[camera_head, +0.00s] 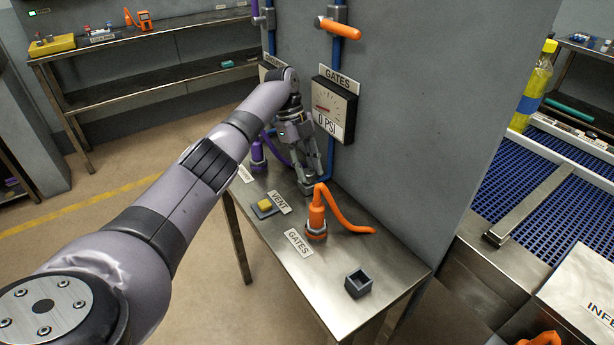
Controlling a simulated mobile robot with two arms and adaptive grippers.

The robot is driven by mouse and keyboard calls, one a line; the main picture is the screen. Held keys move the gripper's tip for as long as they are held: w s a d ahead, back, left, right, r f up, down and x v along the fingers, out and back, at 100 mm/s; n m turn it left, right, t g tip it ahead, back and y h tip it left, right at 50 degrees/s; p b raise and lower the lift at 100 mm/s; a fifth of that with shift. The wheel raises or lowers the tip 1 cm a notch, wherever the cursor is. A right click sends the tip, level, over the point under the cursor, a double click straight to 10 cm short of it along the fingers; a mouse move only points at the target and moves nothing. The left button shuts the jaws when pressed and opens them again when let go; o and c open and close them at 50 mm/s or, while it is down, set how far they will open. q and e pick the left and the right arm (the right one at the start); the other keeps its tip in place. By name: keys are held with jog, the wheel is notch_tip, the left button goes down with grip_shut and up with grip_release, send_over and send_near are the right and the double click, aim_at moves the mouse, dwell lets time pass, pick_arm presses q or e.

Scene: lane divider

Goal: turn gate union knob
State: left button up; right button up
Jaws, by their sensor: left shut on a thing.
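My left arm reaches from the lower left across to the wall. My left gripper (308,184) points down at the back of the metal table, beside the lower end of the blue pipe (331,158). Its fingers are shut on a small grey fitting there, which I take for the gate union knob; the fingers mostly hide it. An orange hose connector (317,214) stands upright just in front of the fingertips, near the GATES label (299,242). The GATES gauge (335,105) above reads 0 PSI. My right gripper is out of view.
The metal table (395,258) also holds a yellow button (265,204) by a VENT label, a small dark open box (358,283) and a purple connector (258,155). An orange valve handle (339,28) is on the wall. A blue-matted conveyor (545,185) lies right.

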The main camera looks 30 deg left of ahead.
aim_at(307, 170)
pick_arm(q)
jog(key=shift+w+m+g+b, duration=0.1)
jog(key=shift+m+g+b, duration=0.3)
jog(key=shift+m+b, duration=0.5)
jog(key=shift+r, duration=0.1)
jog(key=o, duration=1.2)
jog(key=shift+c, duration=0.2)
notch_tip(307, 170, up, 10)
